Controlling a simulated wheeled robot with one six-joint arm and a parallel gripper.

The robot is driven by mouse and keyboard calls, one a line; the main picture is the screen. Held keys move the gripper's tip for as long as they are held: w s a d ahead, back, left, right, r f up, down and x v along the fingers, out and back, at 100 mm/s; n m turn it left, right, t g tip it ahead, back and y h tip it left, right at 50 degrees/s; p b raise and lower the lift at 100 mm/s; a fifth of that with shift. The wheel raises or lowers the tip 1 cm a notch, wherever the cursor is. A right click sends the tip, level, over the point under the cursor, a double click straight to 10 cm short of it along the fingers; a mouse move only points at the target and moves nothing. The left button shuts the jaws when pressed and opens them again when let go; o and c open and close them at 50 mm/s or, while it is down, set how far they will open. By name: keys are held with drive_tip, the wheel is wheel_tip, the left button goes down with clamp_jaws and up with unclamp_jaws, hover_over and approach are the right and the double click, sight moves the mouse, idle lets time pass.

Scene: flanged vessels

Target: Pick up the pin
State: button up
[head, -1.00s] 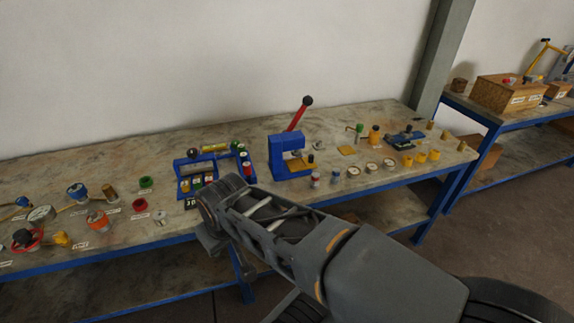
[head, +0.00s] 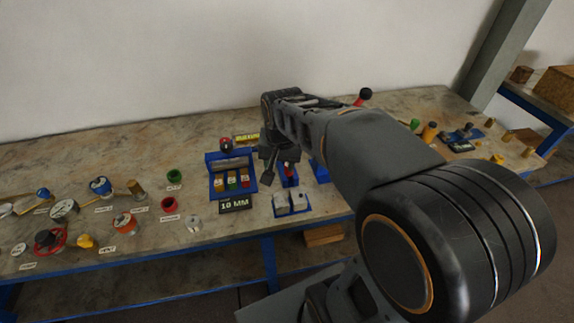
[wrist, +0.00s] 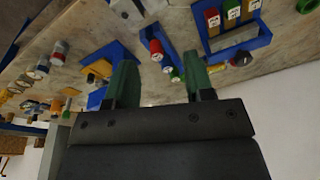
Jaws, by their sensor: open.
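I cannot tell for sure which piece is the pin. In the head view my gripper (head: 267,168) hangs over the bench, between the rack and the holder, partly hidden by my arm.
A black "10 MM" sign (head: 236,205) stands before the rack. A blue tray with pale blocks (head: 292,203) lies at the front edge. Flanged parts and caps (head: 125,224) crowd the left. My arm covers much of the press. A wall (head: 150,60) rises behind.

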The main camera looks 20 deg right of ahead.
drive_tip(key=w+d+f+m+g, duration=0.2)
drive_tip(key=w+d+f+m, duration=0.2)
drive_tip(key=w+d+m, duration=0.65)
drive_tip(key=shift+n, duration=0.65)
drive_tip(key=f, duration=0.2)
drive_tip(key=w+a+f, duration=0.1)
drive_tip(key=f, duration=0.2)
drive_tip(key=w+a+f+p, duration=0.1)
drive_tip(key=f, duration=0.1)
drive_tip(key=shift+f, duration=0.3)
drive_tip(key=shift+f+p, duration=0.6)
drive_tip(key=shift+f, duration=2.6)
drive_tip(key=shift+c, duration=0.3)
drive_tip(key=c, duration=0.7)
drive_tip(key=shift+r, duration=0.15)
